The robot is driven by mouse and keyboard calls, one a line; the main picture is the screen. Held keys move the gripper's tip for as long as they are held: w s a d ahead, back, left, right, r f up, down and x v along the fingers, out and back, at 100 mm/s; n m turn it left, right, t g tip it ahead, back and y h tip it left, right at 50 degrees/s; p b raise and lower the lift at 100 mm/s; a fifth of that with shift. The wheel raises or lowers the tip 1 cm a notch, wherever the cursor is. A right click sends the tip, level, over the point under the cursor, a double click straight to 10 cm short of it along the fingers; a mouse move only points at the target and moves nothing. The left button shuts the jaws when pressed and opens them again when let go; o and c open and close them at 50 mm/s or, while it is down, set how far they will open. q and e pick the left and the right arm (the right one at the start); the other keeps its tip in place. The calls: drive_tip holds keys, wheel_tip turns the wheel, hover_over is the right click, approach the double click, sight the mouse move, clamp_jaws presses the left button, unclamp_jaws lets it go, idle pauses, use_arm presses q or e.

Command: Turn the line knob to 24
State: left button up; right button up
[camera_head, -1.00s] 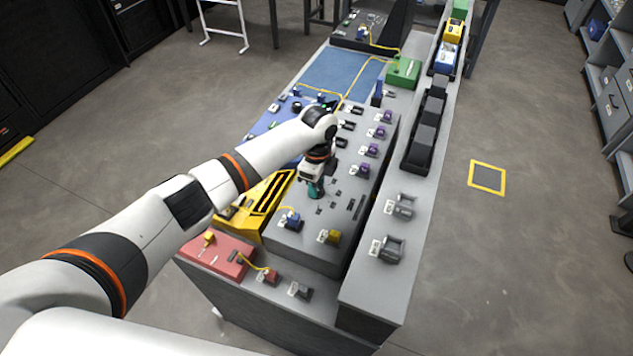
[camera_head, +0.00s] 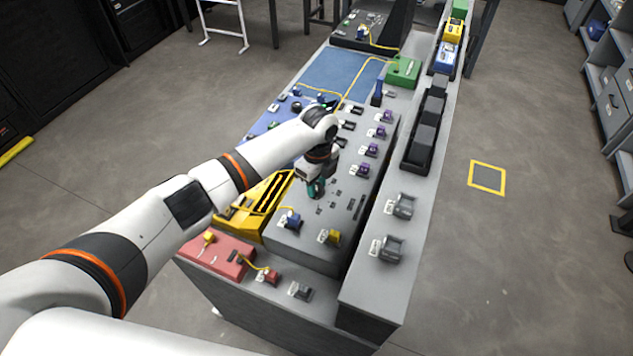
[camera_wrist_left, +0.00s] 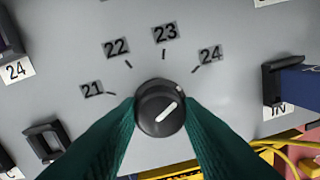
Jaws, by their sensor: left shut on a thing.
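The line knob (camera_wrist_left: 160,108) is a round black dial on a grey panel in the left wrist view. Printed labels 21, 22, 23 and the label 24 (camera_wrist_left: 209,54) arc above it with tick marks. The white line on the knob points up and right, roughly toward the tick of 24. My left gripper (camera_head: 316,190) is over the grey panel in the head view. Its green fingers, seen in the left wrist view (camera_wrist_left: 160,122), are shut on the knob's two sides. In the head view the gripper hides the knob. My right gripper is not in view.
A blue connector (camera_wrist_left: 298,84) is right of the knob, with yellow cable below it. A black-framed socket (camera_wrist_left: 43,143) is at the left. In the head view, a yellow holder (camera_head: 262,200) and a red box (camera_head: 217,254) stand near my left arm.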

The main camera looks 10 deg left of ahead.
sight(318, 186)
use_arm(q)
drive_tip(key=o, duration=1)
drive_tip(key=shift+w+d+r+b, duration=0.1)
drive_tip(key=shift+r+b, duration=0.65)
drive_tip(key=shift+r, duration=2.3)
drive_tip(key=shift+w+d+r+b, duration=0.1)
drive_tip(key=shift+r+b, duration=0.6)
drive_tip(key=shift+r, duration=2.3)
drive_tip(key=shift+f, duration=0.1)
